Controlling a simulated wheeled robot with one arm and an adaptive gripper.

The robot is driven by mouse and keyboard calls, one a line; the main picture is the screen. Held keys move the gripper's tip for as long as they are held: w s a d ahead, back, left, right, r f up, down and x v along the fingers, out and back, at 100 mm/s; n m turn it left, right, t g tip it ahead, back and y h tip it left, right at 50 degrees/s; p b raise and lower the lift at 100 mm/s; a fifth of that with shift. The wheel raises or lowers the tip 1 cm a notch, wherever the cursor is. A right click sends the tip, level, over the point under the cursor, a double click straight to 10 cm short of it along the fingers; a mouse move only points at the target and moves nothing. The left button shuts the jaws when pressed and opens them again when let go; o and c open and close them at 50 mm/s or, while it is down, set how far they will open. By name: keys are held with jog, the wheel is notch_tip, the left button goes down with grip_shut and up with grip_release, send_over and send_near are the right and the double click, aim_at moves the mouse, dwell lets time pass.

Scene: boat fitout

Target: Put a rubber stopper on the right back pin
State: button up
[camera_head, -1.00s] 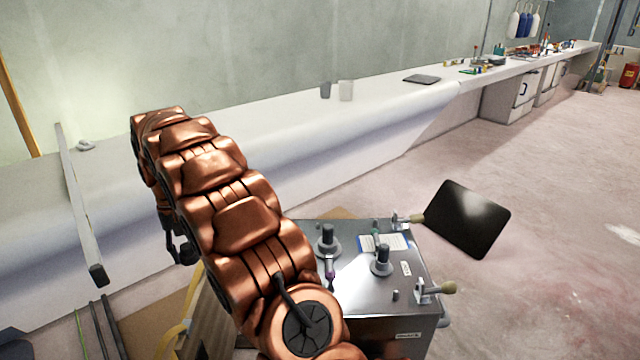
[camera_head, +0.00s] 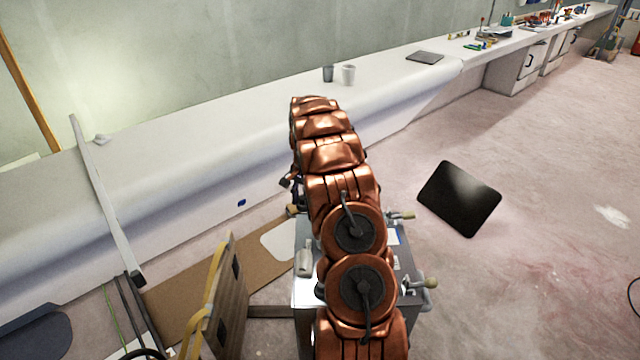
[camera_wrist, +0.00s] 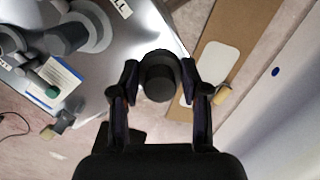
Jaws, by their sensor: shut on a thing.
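In the wrist view my gripper (camera_wrist: 160,88) is shut on a dark, round rubber stopper (camera_wrist: 160,78), seen end-on between the two black fingers. The steel box top (camera_wrist: 122,58) lies below and to the left. Dark pin-like cylinders on round grey bases stand on it, one near the top (camera_wrist: 90,25) and another at the left edge (camera_wrist: 15,42). I cannot tell which is the right back pin. In the head view my arm hides most of the steel box (camera_head: 303,292), its pins and the held stopper.
Toggle clamps with tan knobs (camera_head: 430,283) stick out from the box's right side. A black panel (camera_head: 459,199) lies on the floor at right.

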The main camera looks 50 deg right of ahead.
jog(key=shift+s+d+f+m+p, duration=0.35)
jog(key=shift+s+d+f, duration=0.15)
jog(key=shift+d+f, duration=0.3)
jog(key=shift+s+d+f+m+p, duration=0.4)
jog(key=shift+s+d+f, duration=0.1)
jog(key=shift+d+f, duration=0.35)
jog(key=shift+s+d+f+m+p, duration=0.35)
jog(key=shift+s+d+f, duration=0.25)
jog(key=shift+f, duration=0.3)
jog(key=shift+w, duration=0.1)
jog(key=shift+f+b, duration=0.1)
jog(key=shift+b, duration=0.4)
jog(key=shift+f+b, duration=0.6)
jog(key=shift+f, duration=0.7)
jog(key=o, duration=1.2)
jog(key=shift+o, duration=0.4)
